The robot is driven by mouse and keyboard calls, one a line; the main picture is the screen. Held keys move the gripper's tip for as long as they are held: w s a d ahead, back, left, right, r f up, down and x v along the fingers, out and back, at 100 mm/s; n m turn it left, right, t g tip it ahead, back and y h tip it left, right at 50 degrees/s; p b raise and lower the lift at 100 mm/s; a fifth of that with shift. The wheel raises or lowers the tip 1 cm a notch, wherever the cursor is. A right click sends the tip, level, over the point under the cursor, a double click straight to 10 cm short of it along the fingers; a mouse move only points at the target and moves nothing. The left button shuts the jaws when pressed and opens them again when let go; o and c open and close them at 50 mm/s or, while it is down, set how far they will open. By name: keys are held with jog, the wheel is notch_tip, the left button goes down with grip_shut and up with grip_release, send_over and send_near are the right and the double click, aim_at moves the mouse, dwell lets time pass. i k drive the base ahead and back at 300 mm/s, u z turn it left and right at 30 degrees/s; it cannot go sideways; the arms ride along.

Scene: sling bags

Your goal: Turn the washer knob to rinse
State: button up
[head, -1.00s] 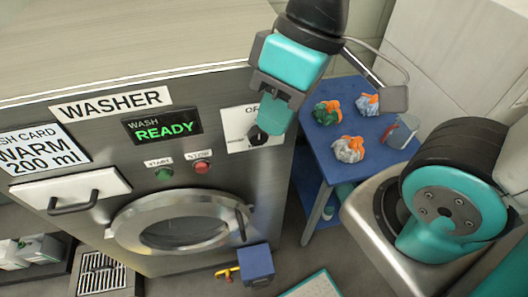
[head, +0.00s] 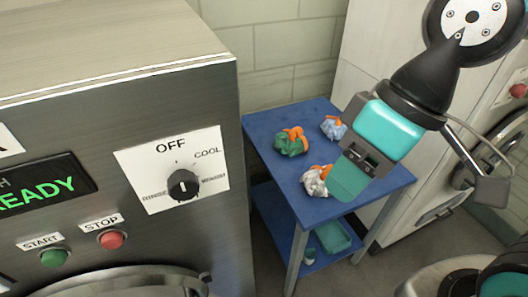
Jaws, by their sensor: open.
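The washer knob (head: 183,186) is black and round, on a white dial plate (head: 207,159) on the washer's steel front. The plate has OFF at the top, COOL at upper right, a smaller word at right that looks like WARM, and RINSE at left, partly hard to read.
The display (head: 37,197) shows READY in green. A green START button (head: 54,258) and red STOP button (head: 111,239) sit below. A blue table (head: 267,134) at right holds several crumpled cloth bundles, including a green-orange one (head: 291,141). Open space lies before the dial plate.

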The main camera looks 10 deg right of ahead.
aim_at(183, 184)
jog(key=z, duration=0.4)
jog(key=k, duration=1.1)
jog(key=z, duration=0.2)
